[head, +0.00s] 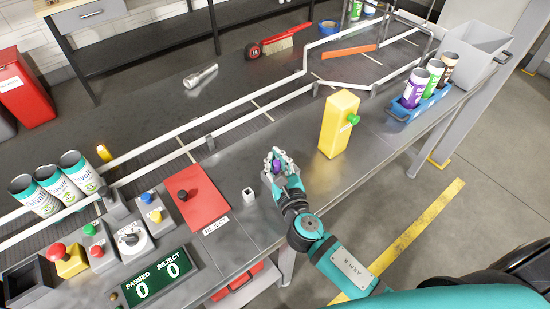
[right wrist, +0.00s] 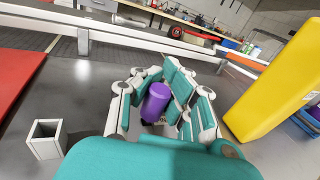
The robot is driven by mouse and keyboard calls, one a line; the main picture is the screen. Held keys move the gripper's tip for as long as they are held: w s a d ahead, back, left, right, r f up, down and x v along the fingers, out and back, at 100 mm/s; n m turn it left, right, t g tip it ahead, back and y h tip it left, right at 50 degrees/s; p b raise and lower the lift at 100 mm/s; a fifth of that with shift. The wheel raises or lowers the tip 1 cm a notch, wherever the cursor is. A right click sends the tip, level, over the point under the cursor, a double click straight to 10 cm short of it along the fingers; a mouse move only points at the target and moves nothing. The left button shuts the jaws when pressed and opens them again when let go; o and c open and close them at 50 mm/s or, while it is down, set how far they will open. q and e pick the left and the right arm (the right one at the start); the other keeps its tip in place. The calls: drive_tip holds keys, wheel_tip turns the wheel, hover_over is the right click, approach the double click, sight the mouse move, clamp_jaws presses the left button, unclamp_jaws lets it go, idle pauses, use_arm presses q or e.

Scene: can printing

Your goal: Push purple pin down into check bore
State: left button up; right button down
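The purple pin (right wrist: 155,103) is between the fingers of my right gripper (right wrist: 162,105), which are closed around it, and it leans a little. In the head view the pin (head: 276,166) shows as a small purple spot in the right gripper (head: 279,160). The check bore, a small white square open-topped socket (head: 249,195), stands on the grey table to the left of the gripper. In the right wrist view the socket (right wrist: 45,138) is at lower left, upright, apart from the pin. The pin's lower end is partly hidden. My left gripper is out of view.
A yellow block (head: 339,124) with a green button stands close to the right of the gripper. A red reject pad (head: 205,204) lies left of the socket. Conveyor rails (head: 250,108) run behind. The table between gripper and socket is clear.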

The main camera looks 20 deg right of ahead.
drive_tip(key=shift+f+b, duration=0.55)
drive_tip(key=shift+f, duration=0.15)
drive_tip(key=c, duration=1.4)
unclamp_jaws()
drive_tip(key=shift+r, duration=0.1)
drive_tip(key=s, duration=1.2)
drive_tip(key=shift+r, duration=0.35)
